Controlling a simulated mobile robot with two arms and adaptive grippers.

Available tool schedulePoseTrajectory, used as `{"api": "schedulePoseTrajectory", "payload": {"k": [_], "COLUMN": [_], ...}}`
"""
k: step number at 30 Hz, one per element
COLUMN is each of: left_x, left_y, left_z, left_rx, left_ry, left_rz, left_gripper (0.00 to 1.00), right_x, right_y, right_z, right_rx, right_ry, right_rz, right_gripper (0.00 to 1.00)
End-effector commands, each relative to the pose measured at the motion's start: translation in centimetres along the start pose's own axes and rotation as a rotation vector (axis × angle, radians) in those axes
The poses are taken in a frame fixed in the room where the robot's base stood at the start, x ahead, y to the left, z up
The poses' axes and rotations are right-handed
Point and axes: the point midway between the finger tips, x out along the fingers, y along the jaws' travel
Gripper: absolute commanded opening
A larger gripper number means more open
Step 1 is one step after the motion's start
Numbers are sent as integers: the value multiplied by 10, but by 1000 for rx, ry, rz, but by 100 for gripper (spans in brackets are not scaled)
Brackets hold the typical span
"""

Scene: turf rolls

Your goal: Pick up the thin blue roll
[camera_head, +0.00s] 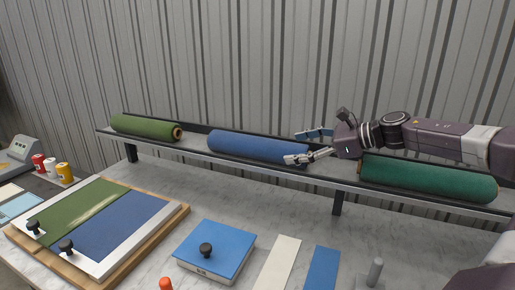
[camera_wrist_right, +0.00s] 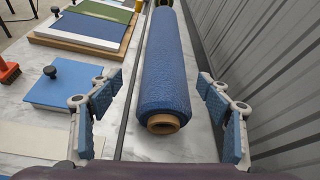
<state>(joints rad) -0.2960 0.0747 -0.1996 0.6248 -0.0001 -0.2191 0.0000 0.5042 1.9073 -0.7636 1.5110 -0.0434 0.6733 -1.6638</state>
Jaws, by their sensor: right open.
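The thin blue roll (camera_head: 255,146) lies lengthwise in the middle of the raised rack, between a dark olive roll and a dark green roll. My right gripper (camera_head: 306,146) is open at its right end. In the right wrist view the blue roll (camera_wrist_right: 165,72) runs away from me between the two spread fingers (camera_wrist_right: 160,82), its brown core end facing me. Neither finger appears to touch it. My left gripper is not in view.
The olive roll (camera_head: 146,127) and the green roll (camera_head: 428,178) share the rack (camera_head: 338,175) with its raised edges. A corrugated wall (camera_head: 250,65) stands close behind. Below are a framed board (camera_head: 150,255), a blue block with a black knob (camera_head: 222,242) and flat strips.

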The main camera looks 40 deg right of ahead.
Motion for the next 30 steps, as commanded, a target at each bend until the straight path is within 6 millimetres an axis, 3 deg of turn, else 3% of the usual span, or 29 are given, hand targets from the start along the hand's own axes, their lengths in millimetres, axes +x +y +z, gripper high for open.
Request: {"api": "schedulePoseTrajectory", "payload": {"k": [7, 21, 30], "left_x": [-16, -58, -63], "left_y": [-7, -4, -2], "left_z": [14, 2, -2], "left_rx": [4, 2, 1], "left_ry": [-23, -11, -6], "left_rz": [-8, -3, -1], "left_gripper": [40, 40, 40], "right_x": [22, 62, 72], "right_y": [-1, -7, -6], "right_z": [2, 10, 6], "right_rx": [4, 4, 2], "right_ry": [0, -5, 0], "right_rz": [2, 2, -1], "right_gripper": [71, 71, 71]}}
